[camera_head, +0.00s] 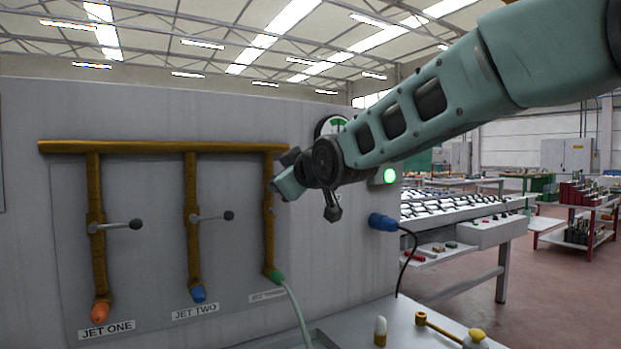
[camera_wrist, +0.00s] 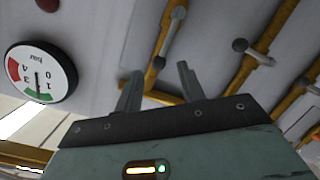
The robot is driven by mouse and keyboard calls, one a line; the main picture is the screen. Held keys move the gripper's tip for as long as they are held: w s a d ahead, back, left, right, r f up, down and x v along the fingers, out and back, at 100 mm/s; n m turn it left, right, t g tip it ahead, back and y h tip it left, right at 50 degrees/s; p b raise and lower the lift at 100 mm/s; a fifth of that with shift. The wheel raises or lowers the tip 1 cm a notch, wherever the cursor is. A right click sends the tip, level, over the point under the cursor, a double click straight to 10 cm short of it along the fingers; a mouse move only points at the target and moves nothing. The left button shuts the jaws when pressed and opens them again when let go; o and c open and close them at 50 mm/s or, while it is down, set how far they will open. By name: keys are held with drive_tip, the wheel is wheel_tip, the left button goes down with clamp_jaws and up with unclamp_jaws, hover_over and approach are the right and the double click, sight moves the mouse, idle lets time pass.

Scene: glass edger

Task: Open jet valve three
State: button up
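Jet valve three is on the pipe (camera_head: 268,228) nearest my gripper, above a green nozzle (camera_head: 277,277); my gripper partly hides it in the head view. In the wrist view its grey lever (camera_wrist: 170,35) lies roughly along the brass pipe, unlike the crosswise levers of the other two valves. My gripper (camera_head: 305,199) is beside the upper part of this pipe. Its two fingers (camera_wrist: 159,88) stand apart, with nothing between them in the wrist view. The lever appears clear of the fingers; I cannot tell the depth gap.
A pressure gauge (camera_wrist: 41,72) and a lit green lamp (camera_head: 389,175) are near my wrist. A blue plug with a black cable (camera_head: 382,222) sits below. A grey bench (camera_head: 400,325) stands in front.

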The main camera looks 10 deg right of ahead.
drive_tip(key=p+v, duration=0.6)
drive_tip(key=v, duration=0.6)
drive_tip(key=shift+p, duration=0.35)
drive_tip(key=s+a+f+g, duration=0.2)
drive_tip(key=s+f+g, duration=0.4)
drive_tip(key=f, duration=0.4)
drive_tip(key=s+d+f+m+g+h, duration=0.2)
drive_tip(key=s+d+f+g, duration=0.2)
drive_tip(key=s+f, duration=0.4)
drive_tip(key=s+d+f+m+g+h, duration=0.2)
drive_tip(key=s+f, duration=0.6)
drive_tip(key=s, duration=0.8)
drive_tip(key=d+g+h, duration=0.1)
drive_tip(key=d+g, duration=0.1)
drive_tip(key=shift+s+f+g, duration=0.25)
drive_tip(key=shift+s+g, duration=0.05)
drive_tip(key=shift+s, duration=0.05)
drive_tip(key=shift+d, duration=0.1)
